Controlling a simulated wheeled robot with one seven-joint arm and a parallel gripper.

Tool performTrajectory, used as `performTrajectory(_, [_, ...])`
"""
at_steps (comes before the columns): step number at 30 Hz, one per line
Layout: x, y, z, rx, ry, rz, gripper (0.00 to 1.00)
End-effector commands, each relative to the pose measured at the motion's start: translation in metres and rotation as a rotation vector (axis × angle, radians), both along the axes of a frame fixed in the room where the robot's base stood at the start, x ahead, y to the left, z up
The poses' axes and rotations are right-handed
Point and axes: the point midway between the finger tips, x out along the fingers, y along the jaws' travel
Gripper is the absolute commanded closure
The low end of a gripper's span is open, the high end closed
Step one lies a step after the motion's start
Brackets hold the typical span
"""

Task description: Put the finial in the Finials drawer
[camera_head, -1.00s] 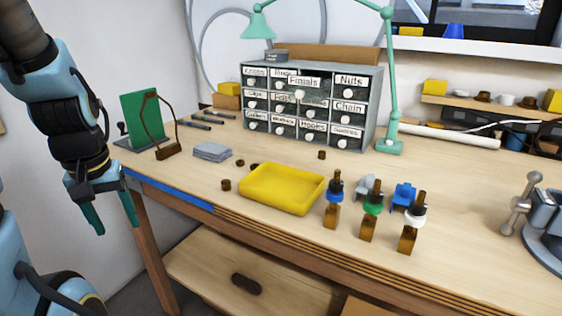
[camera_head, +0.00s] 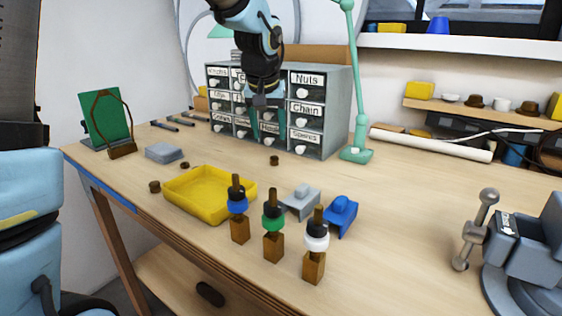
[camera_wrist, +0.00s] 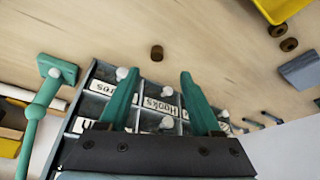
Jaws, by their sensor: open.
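The grey drawer cabinet (camera_head: 340,105) stands at the back of the bench. My gripper (camera_head: 268,128) is open, pointing down in front of its middle column, with nothing seen between the fingers. In the wrist view my gripper (camera_wrist: 160,80) has its fingers spread over the cabinet front, near the Hooks label (camera_wrist: 158,106). The Finials drawer is hidden behind my arm. A small brown cylinder (camera_head: 274,160) stands on the bench just in front of the cabinet, apart from my fingers; it also shows in the wrist view (camera_wrist: 157,53). I cannot tell whether it is the finial.
Two other small brown pieces (camera_head: 154,187) (camera_head: 185,165) lie near the yellow tray (camera_head: 190,212). Several upright brown-based posts (camera_head: 273,246) and grey and blue clips (camera_head: 342,213) stand in front. The green lamp (camera_head: 357,155) is right of the cabinet; a vise (camera_head: 530,250) is far right.

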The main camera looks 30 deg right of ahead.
Motion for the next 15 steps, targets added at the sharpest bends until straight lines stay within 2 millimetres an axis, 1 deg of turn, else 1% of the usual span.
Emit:
performTrajectory(1, [0.002, -0.002, -0.009, 0.002, 0.004, -0.001, 0.35])
performTrajectory(3, [0.006, -0.004, -0.018, 0.002, 0.003, 0.000, 0.35])
performTrajectory(6, [0.009, -0.006, -0.028, 0.001, 0.003, 0.000, 0.35])
performTrajectory(11, [0.011, -0.009, -0.037, 0.001, 0.003, -0.001, 0.35])
performTrajectory(15, [0.015, -0.016, -0.055, 0.003, 0.005, -0.001, 0.35])
